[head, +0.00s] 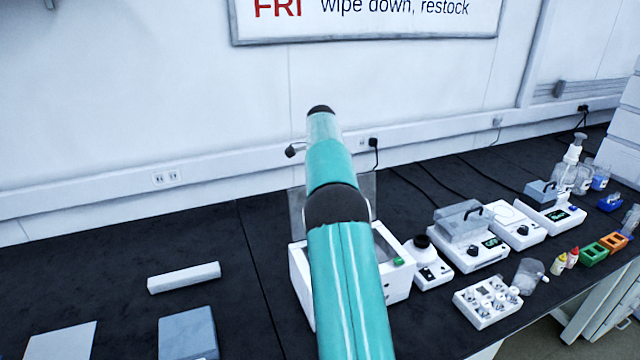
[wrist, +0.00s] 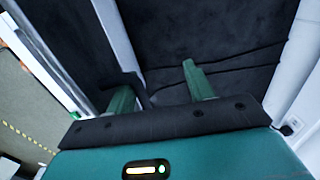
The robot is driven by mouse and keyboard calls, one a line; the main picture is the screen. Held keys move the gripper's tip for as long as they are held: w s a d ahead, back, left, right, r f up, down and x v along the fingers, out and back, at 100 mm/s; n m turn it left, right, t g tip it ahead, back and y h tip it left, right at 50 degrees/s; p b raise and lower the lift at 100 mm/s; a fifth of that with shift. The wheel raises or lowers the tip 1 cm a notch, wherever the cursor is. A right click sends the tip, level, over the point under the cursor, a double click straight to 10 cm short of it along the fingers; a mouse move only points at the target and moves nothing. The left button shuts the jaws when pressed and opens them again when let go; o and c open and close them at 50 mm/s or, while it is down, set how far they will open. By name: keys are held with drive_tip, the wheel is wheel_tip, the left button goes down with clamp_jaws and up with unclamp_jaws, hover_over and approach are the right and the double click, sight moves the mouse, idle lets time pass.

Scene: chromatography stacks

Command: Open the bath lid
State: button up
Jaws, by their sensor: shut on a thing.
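A white box-shaped bath (head: 300,275) with a green button stands on the bench, partly hidden behind my arm. A see-through panel, which looks like its lid (head: 367,190), rises above the box on both sides of my arm and looks raised; its exact angle is hard to tell. In the wrist view my gripper (wrist: 158,88) shows two green fingers, with a black bar, apparently the lid handle (wrist: 132,82), at the left finger. My gripper is shut on it, though the contact is only partly visible. In the head view my arm hides the fingers.
A white bar (head: 184,277) and a grey-blue block (head: 187,333) lie left. The wall is behind.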

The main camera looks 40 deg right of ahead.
drive_tip(key=shift+o, duration=0.3)
drive_tip(key=shift+w+r, duration=0.2)
drive_tip(key=shift+w, duration=0.1)
drive_tip(key=shift+s+d+r, duration=0.1)
drive_tip(key=shift+s+r, duration=0.05)
drive_tip(key=shift+r, duration=0.25)
drive_tip(key=shift+c, duration=0.3)
drive_tip(key=shift+r, duration=0.3)
drive_tip(key=r, duration=0.5)
drive_tip(key=shift+s, duration=0.25)
drive_tip(key=shift+c, duration=0.2)
drive_tip(key=shift+s+r, duration=0.1)
drive_tip(key=shift+r, duration=0.45)
